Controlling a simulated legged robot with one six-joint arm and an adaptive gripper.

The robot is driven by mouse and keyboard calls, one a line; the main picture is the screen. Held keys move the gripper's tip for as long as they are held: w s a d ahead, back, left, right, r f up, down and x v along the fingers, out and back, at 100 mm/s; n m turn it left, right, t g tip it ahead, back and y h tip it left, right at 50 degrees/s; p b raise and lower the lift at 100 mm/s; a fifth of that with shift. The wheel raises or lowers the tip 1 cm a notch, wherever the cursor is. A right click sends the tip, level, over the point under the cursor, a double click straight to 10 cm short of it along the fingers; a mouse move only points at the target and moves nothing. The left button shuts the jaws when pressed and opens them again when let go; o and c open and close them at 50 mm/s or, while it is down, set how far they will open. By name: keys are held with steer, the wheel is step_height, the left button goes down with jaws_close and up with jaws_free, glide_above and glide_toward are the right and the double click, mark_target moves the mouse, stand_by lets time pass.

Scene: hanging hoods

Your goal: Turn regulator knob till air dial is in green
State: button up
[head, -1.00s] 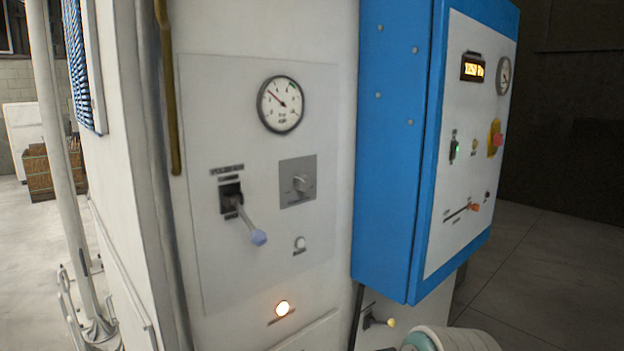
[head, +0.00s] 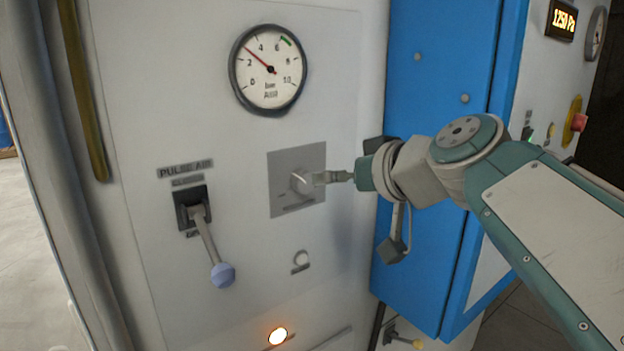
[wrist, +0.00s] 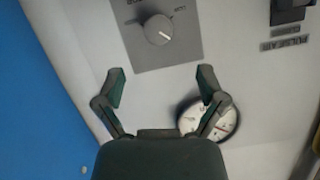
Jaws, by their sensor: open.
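The regulator knob (head: 299,182) is a round grey knob on a grey square plate, below the air dial. It also shows in the wrist view (wrist: 158,29), apart from the fingertips. The air dial (head: 268,69) is white and round; its red needle points between 2 and 4, left of the green mark (head: 286,41) just past 6. In the wrist view the dial (wrist: 219,120) is partly hidden by a finger. My gripper (head: 322,178) comes from the right with its tips by the knob, overlapping its edge. The wrist view shows my gripper (wrist: 160,82) open and empty.
A pulse air lever (head: 207,235) with a blue tip juts out left of the knob. A lit orange lamp (head: 277,336) is lower down. The blue cabinet (head: 428,120) stands at the right, behind my arm.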

mark_target(307, 183)
steer(key=x, duration=0.9)
steer(key=shift+d+f, duration=0.1)
steer(key=shift+d, duration=0.2)
steer(key=shift+w+a+f, duration=0.1)
steer(key=shift+w+a, duration=0.1)
steer(key=shift+a, duration=0.3)
steer(key=c, duration=0.7)
steer(key=shift+d, duration=0.2)
steer(key=c, duration=0.4)
